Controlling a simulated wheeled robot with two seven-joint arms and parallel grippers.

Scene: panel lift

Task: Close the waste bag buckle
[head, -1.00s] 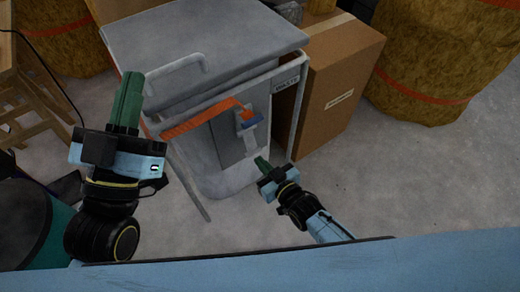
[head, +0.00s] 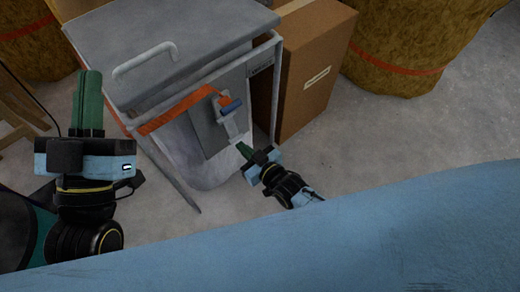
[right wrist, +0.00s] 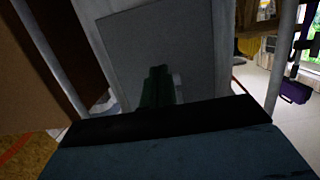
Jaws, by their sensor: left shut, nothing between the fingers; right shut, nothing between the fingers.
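A grey lidded waste bin (head: 170,45) stands in a metal frame in the head view. An orange strap (head: 180,108) runs across its front to an orange buckle part (head: 226,99) beside a blue buckle part (head: 232,107). The two parts look close or touching; I cannot tell whether they are latched. My right gripper (head: 241,147) is shut and empty just below the buckle, in front of the bin's grey panel. In the right wrist view its green fingers (right wrist: 158,85) point at the panel (right wrist: 155,50). My left gripper (head: 90,88) is shut and empty, left of the bin.
A cardboard box (head: 312,70) stands right beside the bin. Large straw-coloured bales with red bands (head: 410,50) stand at the back right. A wooden stand (head: 20,115) is at the left. The grey floor at the right (head: 410,135) is clear.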

